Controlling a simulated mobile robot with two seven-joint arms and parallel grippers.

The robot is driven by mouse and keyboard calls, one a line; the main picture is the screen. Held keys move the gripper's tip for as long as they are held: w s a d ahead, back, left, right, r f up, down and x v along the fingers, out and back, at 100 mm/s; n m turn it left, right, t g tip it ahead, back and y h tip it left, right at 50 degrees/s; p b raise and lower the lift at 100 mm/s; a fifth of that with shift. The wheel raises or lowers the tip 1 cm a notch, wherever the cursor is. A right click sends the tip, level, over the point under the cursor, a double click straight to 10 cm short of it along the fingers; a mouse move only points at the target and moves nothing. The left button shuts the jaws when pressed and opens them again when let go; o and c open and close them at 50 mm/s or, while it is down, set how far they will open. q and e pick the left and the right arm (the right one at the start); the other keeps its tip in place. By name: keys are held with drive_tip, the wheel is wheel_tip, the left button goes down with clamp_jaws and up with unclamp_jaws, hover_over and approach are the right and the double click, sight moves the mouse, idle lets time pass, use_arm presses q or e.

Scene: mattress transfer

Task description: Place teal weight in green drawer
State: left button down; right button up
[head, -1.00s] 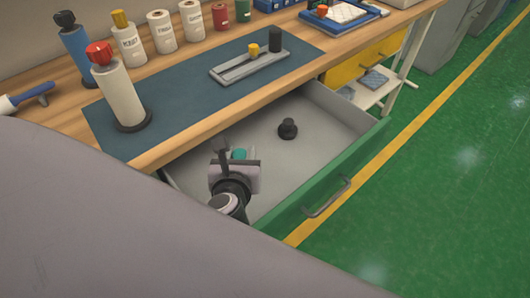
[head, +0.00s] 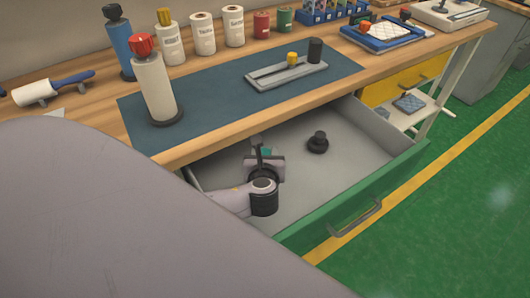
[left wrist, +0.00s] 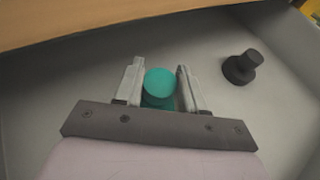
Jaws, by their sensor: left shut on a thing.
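The green-fronted drawer (head: 300,232) stands pulled open below the workbench, with a grey inside. My left gripper (head: 261,153) is inside the drawer space, on its left side. It is shut on the teal weight, of which a small part (head: 266,153) shows in the head view. In the left wrist view the teal weight (left wrist: 159,88) sits between the two fingers of the gripper (left wrist: 160,90). I cannot tell whether it touches the drawer floor. My right gripper is not in view.
A black knobbed weight (head: 318,142) stands on the drawer floor to the right; it also shows in the left wrist view (left wrist: 241,67). The wooden bench top (head: 190,150) overhangs the drawer's back. The drawer floor between the weights is clear.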

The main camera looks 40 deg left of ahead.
use_arm(q)
drive_tip(key=shift+f+x, duration=0.3)
drive_tip(key=shift+x, duration=1.1)
drive_tip(key=shift+s+f, duration=0.1)
drive_tip(key=shift+s, duration=0.1)
drive_tip(key=c, duration=0.7)
unclamp_jaws()
drive_tip(key=shift+f, duration=0.1)
drive_tip(key=shift+o, duration=0.2)
drive_tip(key=shift+s+d+r, duration=0.35)
drive_tip(key=shift+s, duration=0.05)
drive_tip(key=p+v, duration=0.1)
drive_tip(key=v, duration=1)
